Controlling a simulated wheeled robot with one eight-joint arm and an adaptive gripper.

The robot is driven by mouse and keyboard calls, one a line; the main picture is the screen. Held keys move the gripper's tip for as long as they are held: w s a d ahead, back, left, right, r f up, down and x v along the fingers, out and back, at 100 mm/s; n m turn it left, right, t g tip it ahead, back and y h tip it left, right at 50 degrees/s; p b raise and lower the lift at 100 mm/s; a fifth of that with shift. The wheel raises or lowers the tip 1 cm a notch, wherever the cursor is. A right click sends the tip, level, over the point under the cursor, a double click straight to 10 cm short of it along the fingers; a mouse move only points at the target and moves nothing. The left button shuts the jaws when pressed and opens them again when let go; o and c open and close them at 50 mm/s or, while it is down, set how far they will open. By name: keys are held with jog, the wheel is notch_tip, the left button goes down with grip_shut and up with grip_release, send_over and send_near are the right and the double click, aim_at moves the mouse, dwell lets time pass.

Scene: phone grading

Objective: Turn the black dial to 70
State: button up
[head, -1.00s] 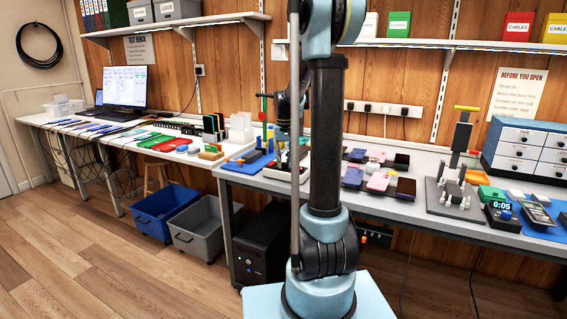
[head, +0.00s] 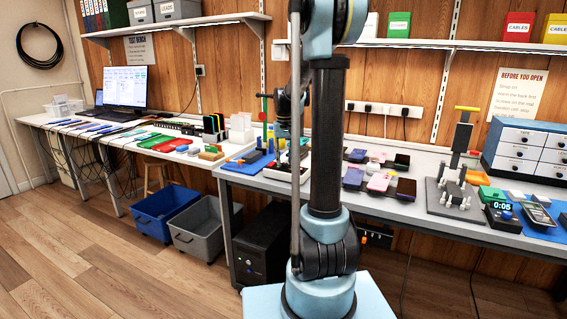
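No black dial can be clearly made out. A white box or tray (head: 278,175) with small dark parts stands on the right-hand bench, partly hidden behind my arm. The far part of my arm reaches over the bench behind my upright arm link, close above this white box. My gripper's fingers are hidden or too small and dark to tell apart there, so I cannot see whether they touch anything.
Several phones lie mid-bench. A blue holder (head: 250,163) stands left of the white box. A blue bin (head: 166,212) and a grey bin (head: 203,228) are on the floor.

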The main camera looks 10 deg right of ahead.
notch_tip(320, 180, up, 11)
jog(key=shift+f, duration=0.2)
dwell(0.5)
jog(key=s+f, duration=0.6)
jog(key=s, duration=0.5)
jog(key=s+f+t, duration=0.1)
jog(key=s+f, duration=0.5)
jog(key=s, duration=0.6)
jog(key=s+f+t, duration=0.1)
jog(key=s+f, duration=0.5)
jog(key=s, duration=0.6)
jog(key=shift+f, duration=0.25)
jog(key=shift+a, duration=0.1)
jog(key=shift+w+f, duration=0.2)
jog(key=shift+w, duration=0.25)
